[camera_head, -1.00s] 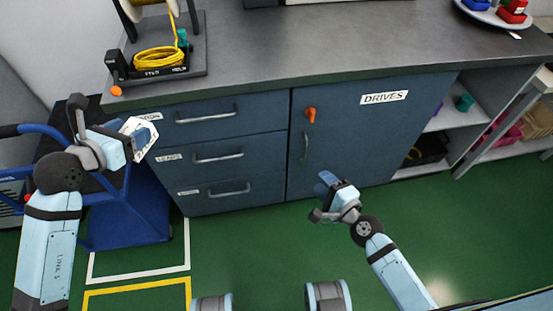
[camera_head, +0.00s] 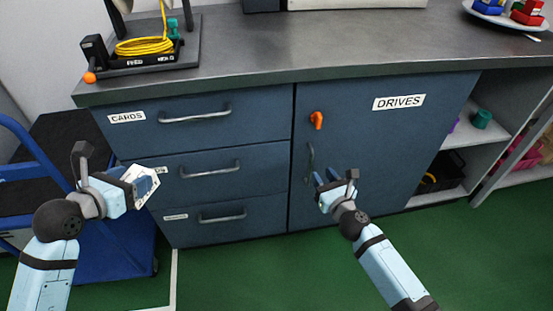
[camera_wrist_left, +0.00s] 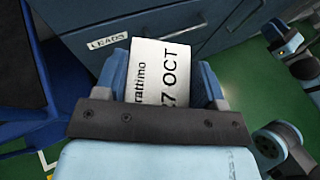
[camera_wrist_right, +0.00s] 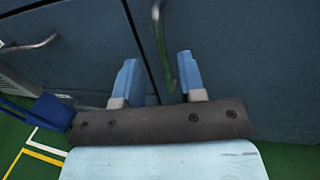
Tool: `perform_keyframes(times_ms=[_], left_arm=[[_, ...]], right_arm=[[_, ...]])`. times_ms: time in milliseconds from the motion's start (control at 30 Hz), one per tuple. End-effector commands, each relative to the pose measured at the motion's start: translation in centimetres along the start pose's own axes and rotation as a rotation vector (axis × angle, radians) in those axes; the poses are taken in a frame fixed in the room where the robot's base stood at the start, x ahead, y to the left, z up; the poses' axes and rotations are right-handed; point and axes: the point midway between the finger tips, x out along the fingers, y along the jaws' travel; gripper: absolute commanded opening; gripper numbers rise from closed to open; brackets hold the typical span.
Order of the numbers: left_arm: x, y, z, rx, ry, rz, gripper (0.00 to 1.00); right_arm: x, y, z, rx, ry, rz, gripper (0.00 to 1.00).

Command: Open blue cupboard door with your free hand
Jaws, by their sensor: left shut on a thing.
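The blue cupboard door (camera_head: 385,150) carries a DRIVES label (camera_head: 399,102) and is shut. Its vertical handle (camera_head: 310,162) is near the left edge, below an orange latch (camera_head: 316,120). My right gripper (camera_head: 325,182) is in front of the handle's lower end. In the right wrist view my right gripper (camera_wrist_right: 158,75) has its fingers apart with nothing between them, and the handle (camera_wrist_right: 164,50) shows just beyond the tips. My left gripper (camera_head: 143,182) is shut on a white printed card (camera_wrist_left: 160,72), left of the drawers.
Three blue drawers with bar handles, CARDS (camera_head: 126,117) on top, are left of the door. A blue trolley (camera_head: 110,250) stands at the left. Open shelves (camera_head: 480,140) are at the right. Green floor is clear in front.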

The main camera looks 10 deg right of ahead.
Motion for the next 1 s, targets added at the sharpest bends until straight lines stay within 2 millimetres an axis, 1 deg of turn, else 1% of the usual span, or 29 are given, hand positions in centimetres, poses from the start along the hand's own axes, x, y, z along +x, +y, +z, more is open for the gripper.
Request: perform_keyframes(times_ms=[33,100,200,333,500,800,967,1000], left_arm=[[0.1,0.0,-0.3,0.000,-0.001,0.000,0.41],[0.2,0.0,-0.5,0.000,-0.001,0.000,0.41],[0.3,0.0,-0.8,0.000,-0.001,0.000,0.41],[0.5,0.0,-1.2,0.000,-0.001,0.000,0.41],[0.6,0.0,-1.4,0.000,-0.001,0.000,0.41],[0.6,0.0,-1.3,0.000,-0.001,0.000,0.41],[0.6,0.0,-1.3,0.000,-0.001,0.000,0.41],[0.6,0.0,-1.3,0.000,-0.001,0.000,0.41]], right_arm=[[1.2,-0.1,0.0,-0.001,-0.002,0.000,0.37],[2.7,0.0,-0.1,-0.002,-0.002,0.000,0.37],[4.5,0.0,-0.1,-0.001,-0.001,0.000,0.37],[6.3,0.0,-0.1,-0.002,-0.001,0.000,0.37],[7.5,0.0,-0.1,-0.002,0.000,-0.001,0.37],[7.6,0.0,0.0,-0.002,0.000,-0.001,0.37],[7.6,0.0,0.0,-0.002,0.000,-0.001,0.00],[7.6,0.0,0.0,-0.002,0.000,0.000,0.00]])
